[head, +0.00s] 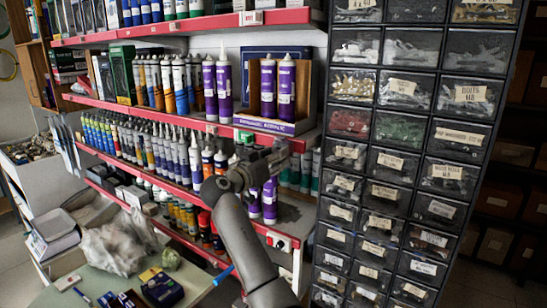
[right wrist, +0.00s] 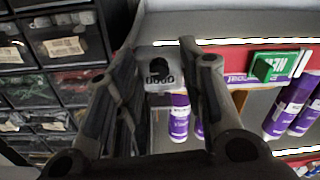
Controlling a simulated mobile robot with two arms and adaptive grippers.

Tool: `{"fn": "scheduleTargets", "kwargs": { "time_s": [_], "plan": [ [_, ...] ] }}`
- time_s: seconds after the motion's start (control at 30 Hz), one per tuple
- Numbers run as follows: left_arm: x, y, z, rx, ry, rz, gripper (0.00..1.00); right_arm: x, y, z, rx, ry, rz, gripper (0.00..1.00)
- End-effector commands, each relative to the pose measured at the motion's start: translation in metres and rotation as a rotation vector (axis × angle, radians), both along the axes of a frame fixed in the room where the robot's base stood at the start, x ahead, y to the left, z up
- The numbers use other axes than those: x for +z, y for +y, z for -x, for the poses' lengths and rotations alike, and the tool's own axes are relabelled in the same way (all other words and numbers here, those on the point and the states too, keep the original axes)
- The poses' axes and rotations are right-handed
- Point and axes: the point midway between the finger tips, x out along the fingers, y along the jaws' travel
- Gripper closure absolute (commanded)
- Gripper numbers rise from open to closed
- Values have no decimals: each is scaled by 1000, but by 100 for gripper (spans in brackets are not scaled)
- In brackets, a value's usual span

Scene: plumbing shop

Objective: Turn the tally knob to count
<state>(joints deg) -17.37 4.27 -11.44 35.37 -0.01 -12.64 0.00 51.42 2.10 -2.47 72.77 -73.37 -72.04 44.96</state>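The tally counter (right wrist: 146,80) is a small pale grey box at the shelf edge, with a row of digits that seem to be zeros. Its dark knob (right wrist: 159,66) shows between my right gripper's fingers in the right wrist view. My right gripper (right wrist: 158,52) is open, one finger on each side of the knob; I cannot tell whether either touches it. In the head view the right gripper (head: 265,157) is at the middle shelf's right end, and I cannot make out the counter or knob there. My left gripper is not in view.
Purple tubes (head: 286,88) stand on the shelf. A dark drawer cabinet (head: 365,150) is close on the right. A cluttered table (head: 105,282) stands at lower left.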

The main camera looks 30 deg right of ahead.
Motion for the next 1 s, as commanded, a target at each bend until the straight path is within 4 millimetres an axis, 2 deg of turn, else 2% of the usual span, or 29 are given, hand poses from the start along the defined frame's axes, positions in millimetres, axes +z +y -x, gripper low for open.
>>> {"fn": "scheduleTargets", "kwargs": {
  "time_s": [0.03, 0.33, 0.67, 1.0],
  "plan": [
    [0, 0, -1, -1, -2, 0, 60, 0, 0, 0, 0, 0, 0, 63],
    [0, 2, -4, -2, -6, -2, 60, 0, 0, 0, 0, 0, 0, 100],
    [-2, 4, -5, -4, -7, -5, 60, 0, 1, 0, 0, 21, 9, 100],
    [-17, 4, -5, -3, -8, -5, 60, -1, 1, 0, 2, 199, 84, 100]
  ]
}}
